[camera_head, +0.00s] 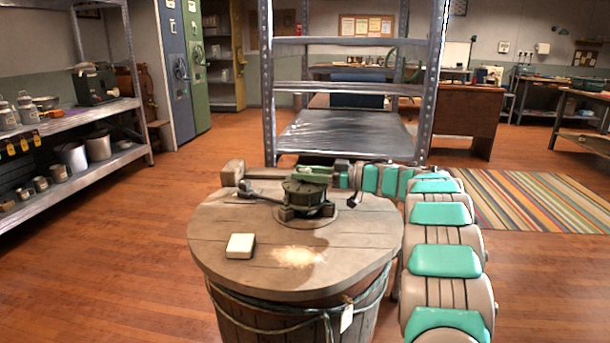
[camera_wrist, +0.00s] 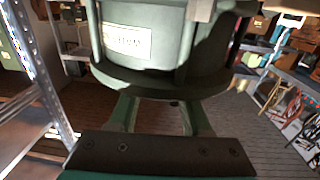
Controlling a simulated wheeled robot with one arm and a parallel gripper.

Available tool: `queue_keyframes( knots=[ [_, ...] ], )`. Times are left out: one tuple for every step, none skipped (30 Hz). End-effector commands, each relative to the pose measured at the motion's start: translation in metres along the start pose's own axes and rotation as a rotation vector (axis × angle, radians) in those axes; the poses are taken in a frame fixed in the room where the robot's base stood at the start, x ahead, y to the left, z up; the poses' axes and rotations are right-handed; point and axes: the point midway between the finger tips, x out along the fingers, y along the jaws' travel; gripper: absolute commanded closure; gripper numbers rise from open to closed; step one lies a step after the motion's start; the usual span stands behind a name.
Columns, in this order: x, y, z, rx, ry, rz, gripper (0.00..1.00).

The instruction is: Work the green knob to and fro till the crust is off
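A dark green device with a round body (camera_head: 305,192) stands on a round wooden barrel top (camera_head: 225,222). A thin lever (camera_head: 262,200) sticks out from it to the left. In the wrist view a green round body (camera_wrist: 175,45) with a pale label and a wide lower flange fills the upper middle, very close. Two green struts below it seem to be the fingers of my gripper (camera_wrist: 158,112), apart from each other. Their tips are hidden behind the flange, so I cannot tell whether they grip or touch anything. I cannot make out the crust or single out the knob.
A pale block (camera_head: 240,246) and a patch of light powder (camera_head: 298,256) lie on the barrel top's front part. A metal shelf rack (camera_head: 345,88) stands just behind. Another shelf (camera_head: 85,125) is at left. Open floor lies between it and the barrel.

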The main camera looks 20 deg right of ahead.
Motion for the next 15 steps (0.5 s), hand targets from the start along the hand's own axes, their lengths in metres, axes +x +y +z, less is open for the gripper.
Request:
queue_keyframes(
  knots=[
    [0.0001,-0.0001,0.0002,0.000,-0.001,0.000,0.45],
    [0.0000,-0.0001,0.0003,0.001,-0.001,0.000,0.41],
    [-0.0001,-0.0001,0.0006,0.001,-0.001,0.000,0.37],
    [-0.0002,0.0000,0.0008,0.001,-0.002,0.000,0.33],
    [-0.0002,0.0000,0.0010,0.001,-0.002,0.000,0.30],
    [-0.0003,0.0000,0.0013,0.002,-0.002,0.000,0.26],
    [-0.0003,0.0000,0.0014,0.002,-0.002,0.000,0.26],
    [-0.0004,0.0000,0.0015,0.002,-0.002,0.000,0.26],
    [-0.0004,0.0000,0.0017,0.002,-0.002,0.000,0.26],
    [-0.0004,0.0000,0.0018,0.002,-0.003,0.000,0.26],
    [-0.0004,0.0000,0.0018,0.002,-0.003,0.000,0.26],
    [-0.0006,0.0001,0.0020,0.002,-0.003,0.000,0.26],
    [-0.0007,0.0001,0.0020,0.002,-0.003,0.000,0.26],
    [-0.0011,0.0001,0.0022,0.002,-0.003,0.000,0.26],
    [-0.0021,0.0002,0.0022,0.002,-0.003,0.001,0.26]
  ],
)
